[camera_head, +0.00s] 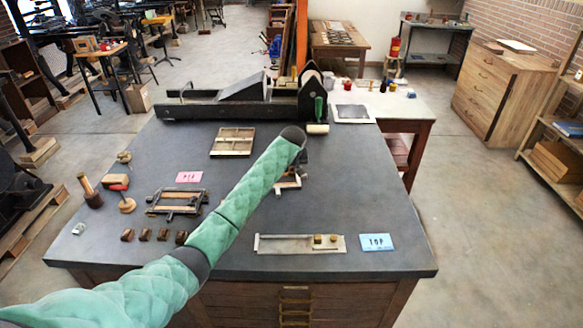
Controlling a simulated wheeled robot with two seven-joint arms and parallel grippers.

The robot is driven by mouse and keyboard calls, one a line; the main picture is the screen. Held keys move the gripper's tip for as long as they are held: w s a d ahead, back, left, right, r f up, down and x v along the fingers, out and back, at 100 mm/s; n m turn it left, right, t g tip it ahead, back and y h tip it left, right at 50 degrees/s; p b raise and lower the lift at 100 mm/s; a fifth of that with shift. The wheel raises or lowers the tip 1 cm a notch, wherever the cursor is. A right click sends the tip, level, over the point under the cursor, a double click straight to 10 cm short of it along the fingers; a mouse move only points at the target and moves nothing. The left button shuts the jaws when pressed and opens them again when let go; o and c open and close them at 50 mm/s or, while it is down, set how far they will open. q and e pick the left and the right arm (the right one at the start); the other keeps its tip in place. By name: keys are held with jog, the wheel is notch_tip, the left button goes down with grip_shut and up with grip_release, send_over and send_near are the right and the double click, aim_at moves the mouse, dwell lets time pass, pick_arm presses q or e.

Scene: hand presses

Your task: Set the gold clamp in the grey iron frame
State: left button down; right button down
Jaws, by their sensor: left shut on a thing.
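My left arm crosses the table from the lower left, and its gripper (289,181) is low over the table behind the arm's far end. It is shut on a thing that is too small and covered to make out. A dark grey frame (176,201) with wooden strips inside lies flat to the left of the arm. My right gripper is not in view.
A dark press (240,107) stands along the back edge. A wooden tray (232,141), a pink card (189,177) and a blue TOP card (376,242) lie flat. Several small brown blocks (145,234) and wooden-handled tools (92,194) are at the left.

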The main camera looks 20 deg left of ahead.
pick_arm(q)
jog(key=shift+f, duration=1.1)
dwell(0.8)
jog(key=c, duration=1.1)
grip_release()
jog(key=shift+c, duration=0.2)
jog(key=shift+r+p, duration=2.7)
jog(key=shift+r, duration=0.35)
jog(key=shift+f, duration=0.1)
